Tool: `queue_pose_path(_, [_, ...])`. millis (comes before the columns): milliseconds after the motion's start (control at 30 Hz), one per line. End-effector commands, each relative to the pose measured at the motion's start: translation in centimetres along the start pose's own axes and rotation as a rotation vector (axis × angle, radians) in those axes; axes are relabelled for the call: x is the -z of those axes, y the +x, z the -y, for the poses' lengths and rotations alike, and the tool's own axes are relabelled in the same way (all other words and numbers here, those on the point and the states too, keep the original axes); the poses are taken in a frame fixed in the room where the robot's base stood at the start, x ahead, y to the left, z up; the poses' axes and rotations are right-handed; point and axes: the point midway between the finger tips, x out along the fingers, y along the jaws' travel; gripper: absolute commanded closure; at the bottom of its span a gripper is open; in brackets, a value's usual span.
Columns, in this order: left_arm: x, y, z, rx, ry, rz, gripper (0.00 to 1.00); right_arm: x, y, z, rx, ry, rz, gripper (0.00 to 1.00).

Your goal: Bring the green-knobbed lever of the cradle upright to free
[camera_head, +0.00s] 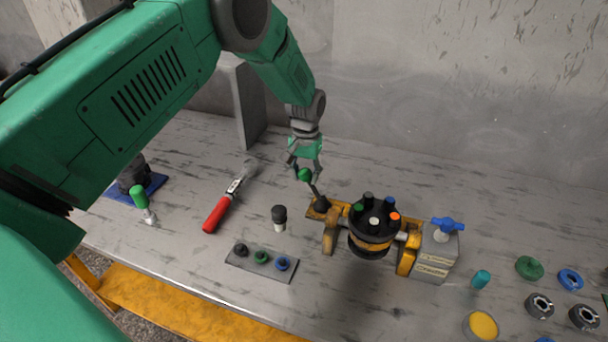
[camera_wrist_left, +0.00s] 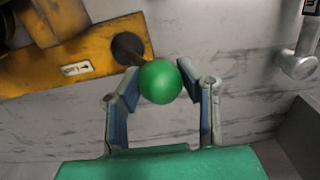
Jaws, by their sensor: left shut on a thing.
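The cradle (camera_head: 331,238) is a yellow-orange frame on the table, holding a round black hydraulic motor (camera_head: 368,240). Its lever has a green knob (camera_head: 304,175) on a thin dark rod rising from a dark pivot at the cradle's left end; the rod leans up to the left. My left gripper (camera_head: 304,170) reaches down over the knob with its fingers around it. In the left wrist view, the green knob (camera_wrist_left: 160,82) sits between the two fingertips, with the yellow cradle plate (camera_wrist_left: 75,65) and dark pivot behind it. My right gripper is not in view.
A grey block with a blue valve handle (camera_head: 447,224) stands at the cradle's right end. A red-handled tool (camera_head: 216,214), a black-capped cylinder (camera_head: 279,217) and a grey plate of small plugs (camera_head: 243,268) lie to the left. Several rings lie at the right. A grey post (camera_head: 248,110) stands behind.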

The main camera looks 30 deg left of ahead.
Motion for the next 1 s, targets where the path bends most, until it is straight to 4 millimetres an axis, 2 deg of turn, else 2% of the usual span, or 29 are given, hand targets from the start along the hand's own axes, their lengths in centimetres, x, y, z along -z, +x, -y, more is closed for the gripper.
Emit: queue_pose_path(1000, [0.1,-0.9,-2.2,-0.005,0.001,-0.004,0.86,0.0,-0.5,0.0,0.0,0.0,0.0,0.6])
